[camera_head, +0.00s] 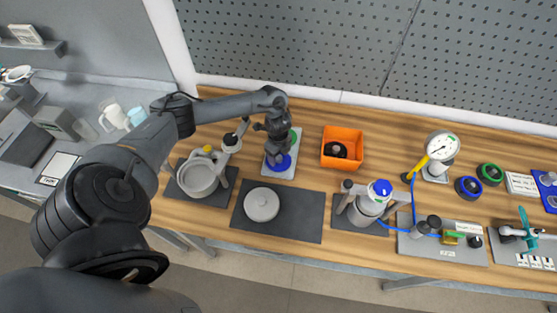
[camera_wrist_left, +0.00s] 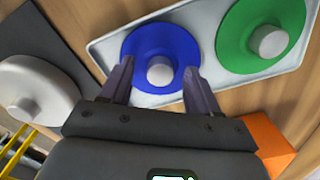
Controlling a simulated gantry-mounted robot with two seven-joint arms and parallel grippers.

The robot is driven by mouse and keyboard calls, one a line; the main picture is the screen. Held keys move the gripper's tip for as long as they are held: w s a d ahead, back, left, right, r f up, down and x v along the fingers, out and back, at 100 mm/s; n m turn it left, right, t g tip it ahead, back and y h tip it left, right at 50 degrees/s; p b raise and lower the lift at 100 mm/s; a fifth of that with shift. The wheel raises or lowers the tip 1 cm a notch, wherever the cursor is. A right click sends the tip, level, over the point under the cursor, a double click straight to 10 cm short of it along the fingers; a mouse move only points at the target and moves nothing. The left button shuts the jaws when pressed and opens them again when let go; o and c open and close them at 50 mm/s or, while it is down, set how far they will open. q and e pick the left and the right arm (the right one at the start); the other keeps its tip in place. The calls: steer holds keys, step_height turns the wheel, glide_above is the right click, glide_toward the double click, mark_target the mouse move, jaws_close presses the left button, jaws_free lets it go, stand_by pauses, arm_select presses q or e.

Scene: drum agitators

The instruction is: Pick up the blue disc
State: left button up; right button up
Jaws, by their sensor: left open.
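The blue disc (camera_wrist_left: 145,53) has a grey knob (camera_wrist_left: 159,71) at its centre and lies on a pale tray (camera_wrist_left: 205,22). In the head view the blue disc (camera_head: 278,163) sits at the near end of the tray (camera_head: 284,173), partly hidden by my gripper. My left gripper (camera_wrist_left: 158,80) is open, with one finger on each side of the disc's knob in the wrist view. I cannot tell whether the fingers touch the disc. In the head view my left gripper (camera_head: 276,157) is right over the disc. My right gripper is not in view.
A green disc (camera_wrist_left: 252,40) with a knob lies on the same tray. An orange bin (camera_head: 343,147) holding a dark object stands to the right. A grey pot (camera_head: 198,177) and a round white lid (camera_head: 262,204) on a dark mat (camera_head: 300,225) are nearby.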

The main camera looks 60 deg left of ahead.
arm_select(q)
jaws_close()
stand_by(0.3)
